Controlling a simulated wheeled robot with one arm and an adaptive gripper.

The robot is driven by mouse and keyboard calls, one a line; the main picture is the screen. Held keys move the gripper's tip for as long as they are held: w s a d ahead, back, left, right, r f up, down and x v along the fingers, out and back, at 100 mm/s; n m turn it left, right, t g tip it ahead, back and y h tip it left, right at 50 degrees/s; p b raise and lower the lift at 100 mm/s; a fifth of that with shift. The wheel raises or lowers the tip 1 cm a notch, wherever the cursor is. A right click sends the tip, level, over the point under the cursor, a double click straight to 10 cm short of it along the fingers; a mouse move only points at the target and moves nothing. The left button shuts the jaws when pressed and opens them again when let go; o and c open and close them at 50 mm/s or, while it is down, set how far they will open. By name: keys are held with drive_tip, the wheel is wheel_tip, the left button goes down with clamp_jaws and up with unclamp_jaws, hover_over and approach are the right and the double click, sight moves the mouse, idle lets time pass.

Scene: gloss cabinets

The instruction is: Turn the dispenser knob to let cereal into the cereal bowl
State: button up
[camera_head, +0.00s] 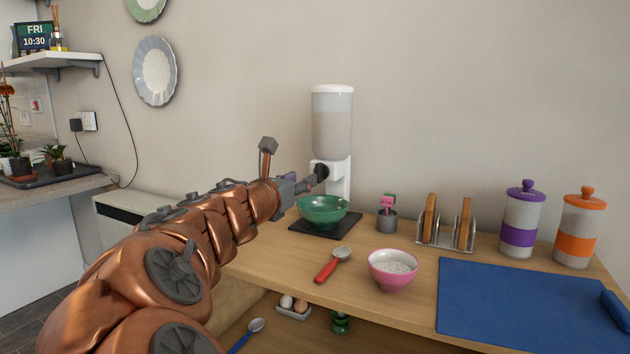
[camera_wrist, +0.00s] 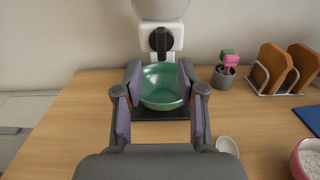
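The cereal dispenser (camera_head: 332,120) stands against the wall, with a clear container above a white base. Its dark knob (camera_head: 322,172) faces the front and shows upright in the wrist view (camera_wrist: 160,41). The green cereal bowl (camera_head: 323,212) sits below it on a dark mat; its visible inside (camera_wrist: 160,84) looks empty. My gripper (camera_head: 308,183) is in front of the dispenser, above the bowl. In the wrist view its fingers (camera_wrist: 159,72) are spread with nothing between them, and the knob is beyond the tips. I cannot tell the exact gap to the knob.
A pink bowl (camera_head: 393,270) of white contents and a red-handled spoon (camera_head: 332,265) lie in front. To the right are a grey cup (camera_head: 387,221), a toast rack (camera_head: 446,228), purple (camera_head: 520,220) and orange (camera_head: 579,228) canisters, and a blue mat (camera_head: 520,308).

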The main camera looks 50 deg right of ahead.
sight(317, 172)
drive_tip(key=b+x, duration=0.2)
drive_tip(key=x, duration=0.4)
drive_tip(key=shift+d+f, duration=0.2)
drive_tip(key=shift+d+r, duration=0.1)
drive_tip(key=shift+d, duration=0.25)
drive_tip(key=shift+w, duration=0.1)
clamp_jaws()
